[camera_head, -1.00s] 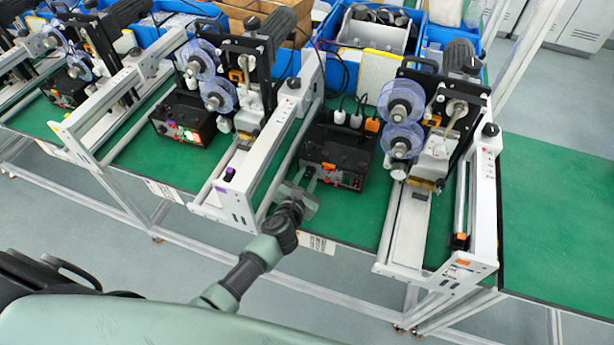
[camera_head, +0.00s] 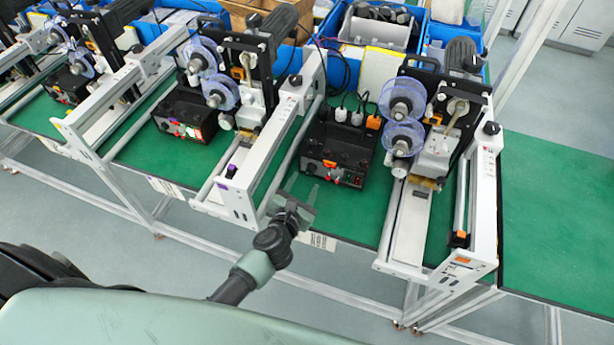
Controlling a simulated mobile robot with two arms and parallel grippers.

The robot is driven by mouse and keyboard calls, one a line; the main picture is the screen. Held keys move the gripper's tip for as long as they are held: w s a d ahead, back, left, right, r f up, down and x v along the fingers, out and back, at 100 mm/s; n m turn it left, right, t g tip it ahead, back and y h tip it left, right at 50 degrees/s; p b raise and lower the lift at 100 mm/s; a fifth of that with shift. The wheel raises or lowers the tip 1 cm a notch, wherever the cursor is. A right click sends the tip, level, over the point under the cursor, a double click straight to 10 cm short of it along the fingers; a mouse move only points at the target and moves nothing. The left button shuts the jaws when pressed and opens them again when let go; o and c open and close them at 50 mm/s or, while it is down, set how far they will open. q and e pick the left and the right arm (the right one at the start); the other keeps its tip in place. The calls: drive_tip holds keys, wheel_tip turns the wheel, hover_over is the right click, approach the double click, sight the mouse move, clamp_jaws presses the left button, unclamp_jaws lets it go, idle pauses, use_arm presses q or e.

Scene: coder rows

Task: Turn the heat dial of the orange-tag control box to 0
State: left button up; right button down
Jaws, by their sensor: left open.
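The control box with the orange tag (camera_head: 337,152) is a black box on the green bench top, right of the middle of the picture. Its front panel has an orange tag, small knobs and a small red light at the right. The dial's pointer setting is too small to read. My left gripper (camera_head: 298,192) is open and empty, in front of and below the box's left front corner, near the bench's front edge. A gap shows between its fingers and the box. My right gripper is not in view.
A second black control box (camera_head: 186,116) with a purple tag stands to the left. White machine frames (camera_head: 262,160) with blue reels flank the orange-tag box on both sides. Blue bins (camera_head: 340,30) stand behind. Green bench top (camera_head: 560,200) is clear at the far right.

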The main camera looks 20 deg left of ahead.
use_arm(q)
drive_tip(key=shift+v, duration=1.4)
